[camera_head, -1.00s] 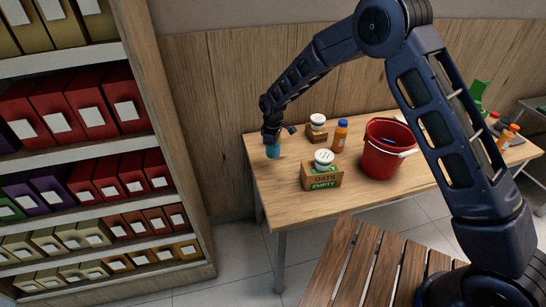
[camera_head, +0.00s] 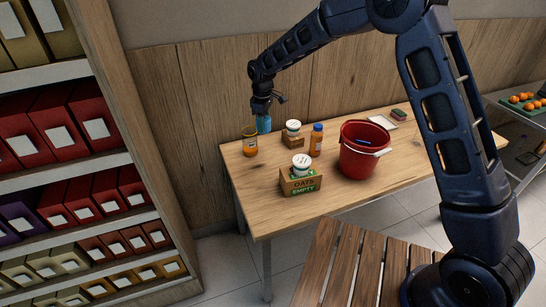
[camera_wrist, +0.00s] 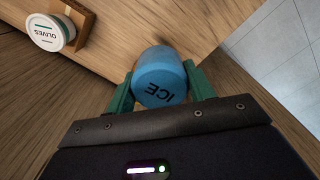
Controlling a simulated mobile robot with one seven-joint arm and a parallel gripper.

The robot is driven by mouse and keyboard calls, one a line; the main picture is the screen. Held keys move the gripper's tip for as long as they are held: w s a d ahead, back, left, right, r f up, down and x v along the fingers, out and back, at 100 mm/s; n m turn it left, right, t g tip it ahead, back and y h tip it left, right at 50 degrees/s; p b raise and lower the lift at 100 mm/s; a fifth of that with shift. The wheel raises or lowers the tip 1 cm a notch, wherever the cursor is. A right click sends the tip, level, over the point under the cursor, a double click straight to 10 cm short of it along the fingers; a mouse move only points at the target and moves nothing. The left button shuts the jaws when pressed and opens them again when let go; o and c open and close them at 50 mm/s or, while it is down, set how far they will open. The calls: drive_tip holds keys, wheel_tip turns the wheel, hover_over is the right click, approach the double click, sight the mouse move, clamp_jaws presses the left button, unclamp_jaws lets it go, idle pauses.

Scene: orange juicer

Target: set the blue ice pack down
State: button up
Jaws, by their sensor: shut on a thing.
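The blue ice pack (camera_head: 264,125) is a cylinder marked ICE. In the head view it shows at the back left edge of the wooden table (camera_head: 345,193), against the wall. It also shows in the wrist view (camera_wrist: 165,72), upright between the two green fingers of my gripper (camera_wrist: 160,88). My gripper (camera_head: 262,110) is shut on it from above in the head view. I cannot tell whether the pack's bottom touches the tabletop.
An orange-filled jar (camera_head: 250,141) stands just in front of the pack. A white-lidded tub (camera_head: 293,127) on a small box, an orange bottle (camera_head: 316,140), an oats box (camera_head: 300,183) and a red bucket (camera_head: 361,155) stand to the right. The shelf (camera_head: 110,130) is at left.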

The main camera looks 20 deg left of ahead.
drive_tip(key=w+d+m, duration=0.1)
drive_tip(key=w+d, duration=0.3)
drive_tip(key=w, duration=0.2)
wheel_tip(320, 180, down, 20)
drive_tip(key=shift+w+a+r, duration=0.1)
drive_tip(key=shift+w, duration=0.05)
idle(0.3)
drive_tip(key=o, duration=1)
drive_tip(key=shift+o, duration=0.2)
wheel_tip(320, 180, up, 12)
